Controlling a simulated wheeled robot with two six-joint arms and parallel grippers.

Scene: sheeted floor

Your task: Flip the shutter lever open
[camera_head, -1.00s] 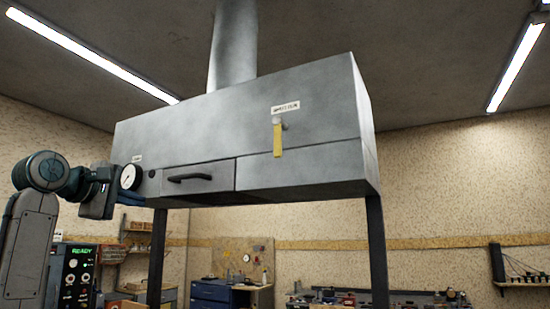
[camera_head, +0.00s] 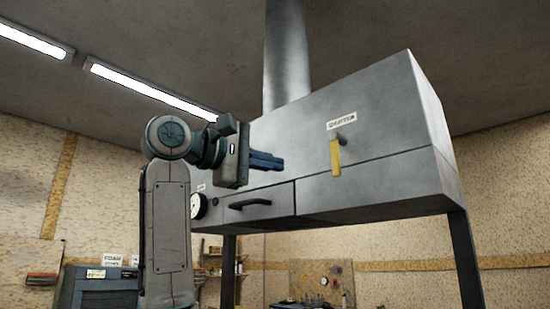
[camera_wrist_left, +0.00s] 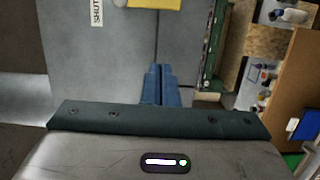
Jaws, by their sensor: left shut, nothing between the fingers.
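The shutter lever (camera_head: 336,157) is a yellow handle hanging straight down from a pivot on the front of a grey metal hood (camera_head: 390,120). A small white label sits just above it. The lever's yellow end also shows at the top edge of the left wrist view (camera_wrist_left: 155,4). My left gripper (camera_head: 282,162) has blue fingers that are shut and empty. They point right toward the lever and stand apart from it, to its left in the head view. My right gripper is not in view.
A drawer-like panel with a dark handle (camera_head: 249,203) and a round gauge (camera_head: 199,206) are on the hood's lower left front. Dark legs (camera_head: 466,258) hold the hood up. A duct (camera_head: 287,55) rises from its top. The hood front right of the lever is clear.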

